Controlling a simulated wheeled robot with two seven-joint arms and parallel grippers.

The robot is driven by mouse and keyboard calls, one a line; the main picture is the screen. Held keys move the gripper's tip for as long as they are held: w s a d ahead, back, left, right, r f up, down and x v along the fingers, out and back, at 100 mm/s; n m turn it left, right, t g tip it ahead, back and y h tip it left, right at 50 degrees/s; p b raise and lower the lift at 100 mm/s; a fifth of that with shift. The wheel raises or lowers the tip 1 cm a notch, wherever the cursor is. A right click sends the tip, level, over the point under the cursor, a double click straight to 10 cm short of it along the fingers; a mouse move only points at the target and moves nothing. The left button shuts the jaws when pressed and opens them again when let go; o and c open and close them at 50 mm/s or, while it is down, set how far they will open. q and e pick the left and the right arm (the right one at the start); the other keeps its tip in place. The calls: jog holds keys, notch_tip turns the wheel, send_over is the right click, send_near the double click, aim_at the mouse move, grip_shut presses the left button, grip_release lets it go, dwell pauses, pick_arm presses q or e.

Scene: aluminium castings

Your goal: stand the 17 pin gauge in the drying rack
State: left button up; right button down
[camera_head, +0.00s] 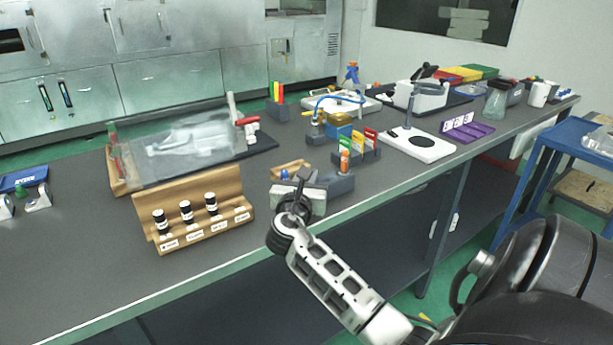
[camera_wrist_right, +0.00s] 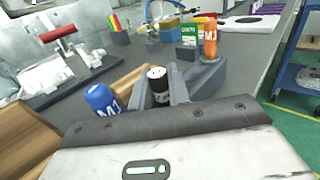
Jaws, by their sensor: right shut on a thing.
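My right gripper (camera_head: 297,192) is at the front edge of the bench, right of the wooden gauge stand (camera_head: 196,240). In the right wrist view it is shut on a black pin gauge (camera_wrist_right: 159,88) with a white top, which stands up between the fingers; its size marking is not readable. Several labelled places run along the stand's front. Three black gauges (camera_head: 186,211) stand there, and the rightmost place is empty. A grey block (camera_head: 338,186) holding an orange-capped piece (camera_wrist_right: 209,42) is just beyond the gripper. I cannot tell which item is the drying rack. My left gripper is out of view.
A blue-capped piece (camera_wrist_right: 101,99) marked M1 stands close left of the held gauge, by a small wooden piece (camera_wrist_right: 127,76). A casting under a clear sheet (camera_head: 185,145) lies behind the stand. Coloured cards (camera_head: 356,142) stand behind the grey block. Bare bench lies front left.

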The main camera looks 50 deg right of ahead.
jog(key=shift+f, duration=0.2)
jog(key=c, duration=1.3)
grip_release()
jog(key=shift+f, duration=0.1)
jog(key=shift+o, duration=0.2)
jog(key=v, duration=1.6)
jog(key=shift+s, duration=0.1)
